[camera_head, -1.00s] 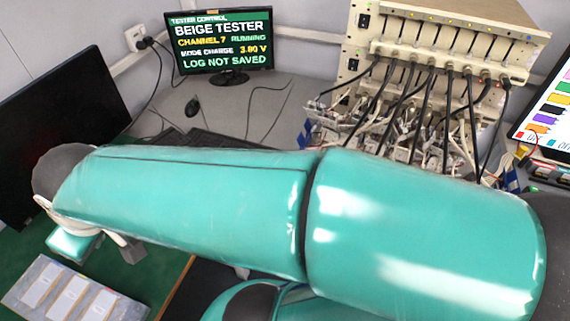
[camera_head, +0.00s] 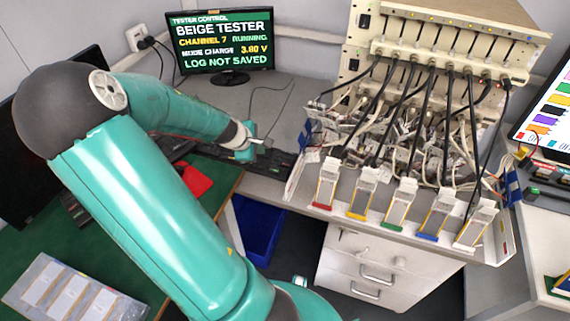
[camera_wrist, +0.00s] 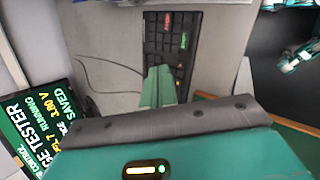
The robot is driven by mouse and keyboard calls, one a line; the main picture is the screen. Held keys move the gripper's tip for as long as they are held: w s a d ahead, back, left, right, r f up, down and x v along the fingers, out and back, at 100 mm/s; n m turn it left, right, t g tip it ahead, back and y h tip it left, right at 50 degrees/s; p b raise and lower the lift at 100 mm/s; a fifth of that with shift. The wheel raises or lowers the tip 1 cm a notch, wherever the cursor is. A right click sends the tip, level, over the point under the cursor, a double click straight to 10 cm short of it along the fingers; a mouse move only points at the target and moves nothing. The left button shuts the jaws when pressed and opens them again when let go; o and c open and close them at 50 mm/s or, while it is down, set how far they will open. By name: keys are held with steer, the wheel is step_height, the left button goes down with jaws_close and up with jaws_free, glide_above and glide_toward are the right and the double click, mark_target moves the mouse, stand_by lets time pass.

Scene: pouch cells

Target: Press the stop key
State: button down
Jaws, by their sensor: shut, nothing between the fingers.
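A black keyboard (camera_head: 275,161) lies on the grey desk below the monitor, partly hidden by my arm. In the wrist view the keyboard (camera_wrist: 152,38) shows a red-marked key (camera_wrist: 168,18) near its far end and a green-marked key (camera_wrist: 183,40) at its right side. The markings are too small to read, so I cannot tell for sure which is the stop key. My gripper (camera_head: 263,142) is shut and empty over the keyboard. In the wrist view its fingertips (camera_wrist: 160,70) overlap the near keys, short of both coloured keys; contact cannot be told.
The monitor (camera_head: 224,40) reads "BEIGE TESTER", "CHANNEL 7 RUNNING", "LOG NOT SAVED". A beige tester rack (camera_head: 440,40) with many cables stands right of it, above a row of pouch cells (camera_head: 363,195). A blue bin (camera_head: 262,228) and a red object (camera_head: 196,178) are nearby.

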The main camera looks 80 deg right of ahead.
steer(key=r+n+g+h, duration=0.1)
steer(key=n+g, duration=0.1)
glide_above(286, 165)
steer(key=shift+w+a+r+m, duration=0.1)
steer(key=shift+w+a+m, duration=0.15)
steer(key=shift+w+m, duration=0.1)
steer(key=shift+f, duration=4.4)
steer(key=shift+f, duration=0.45)
steer(key=shift+f, duration=0.4)
steer(key=shift+r, duration=0.85)
